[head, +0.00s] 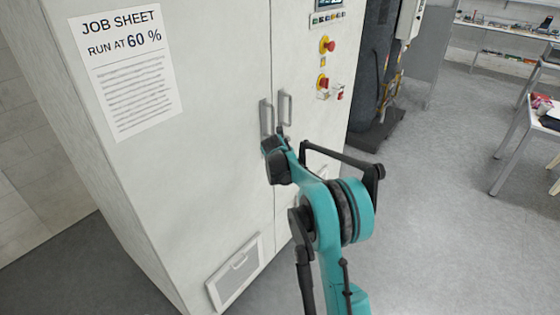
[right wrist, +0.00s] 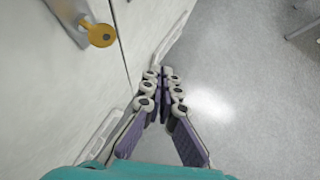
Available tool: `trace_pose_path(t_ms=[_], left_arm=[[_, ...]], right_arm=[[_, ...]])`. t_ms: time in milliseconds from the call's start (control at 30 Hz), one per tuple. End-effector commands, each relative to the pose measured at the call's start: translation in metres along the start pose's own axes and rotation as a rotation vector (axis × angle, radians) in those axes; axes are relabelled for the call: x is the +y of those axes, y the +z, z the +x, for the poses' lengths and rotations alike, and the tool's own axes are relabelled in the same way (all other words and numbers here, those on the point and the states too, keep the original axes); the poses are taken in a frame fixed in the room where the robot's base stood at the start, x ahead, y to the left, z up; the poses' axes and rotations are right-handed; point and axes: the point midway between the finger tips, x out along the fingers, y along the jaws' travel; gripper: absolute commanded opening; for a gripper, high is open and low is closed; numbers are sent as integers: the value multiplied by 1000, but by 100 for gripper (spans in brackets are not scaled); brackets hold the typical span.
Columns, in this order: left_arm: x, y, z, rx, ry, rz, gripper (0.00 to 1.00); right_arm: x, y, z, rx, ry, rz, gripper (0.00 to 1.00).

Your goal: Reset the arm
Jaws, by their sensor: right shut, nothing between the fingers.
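My right arm reaches up from the bottom of the head view toward the front of a pale cabinet (head: 215,165). In the right wrist view my right gripper (right wrist: 160,73) has its fingertips together, with nothing between them. It is in front of the cabinet doors, near the seam, and I see no contact. In the head view the arm's end mostly hides this gripper, just below two grey door handles (head: 285,106). A yellow key (right wrist: 101,35) sits on a metal plate at the upper left of the right wrist view. My left gripper is not in view.
A job sheet (head: 125,70) reading "RUN AT 60 %" is on the cabinet's left door. Red knobs on yellow (head: 326,45) and a small display are at the upper right. Open grey floor (head: 440,220) lies to the right, with a table (head: 520,135) beyond.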

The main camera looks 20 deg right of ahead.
Motion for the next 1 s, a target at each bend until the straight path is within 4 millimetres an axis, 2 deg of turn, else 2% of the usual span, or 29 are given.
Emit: trace_pose_path(t_ms=[267,367,467,567,667,800,867,1000], left_arm=[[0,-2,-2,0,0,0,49],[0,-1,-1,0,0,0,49],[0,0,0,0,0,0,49],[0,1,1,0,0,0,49],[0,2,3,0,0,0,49],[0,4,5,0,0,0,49],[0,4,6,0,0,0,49],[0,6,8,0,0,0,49]], right_arm=[[-7,3,-9,0,0,3,0],[-7,1,-20,6,9,56,0],[-7,-6,-51,23,29,206,0],[-9,-21,-98,58,55,446,0],[-15,-44,-146,107,76,722,0],[-27,-86,-208,188,84,1104,0],[-34,-107,-231,227,79,1268,0],[-51,-163,-277,326,47,1645,0]])
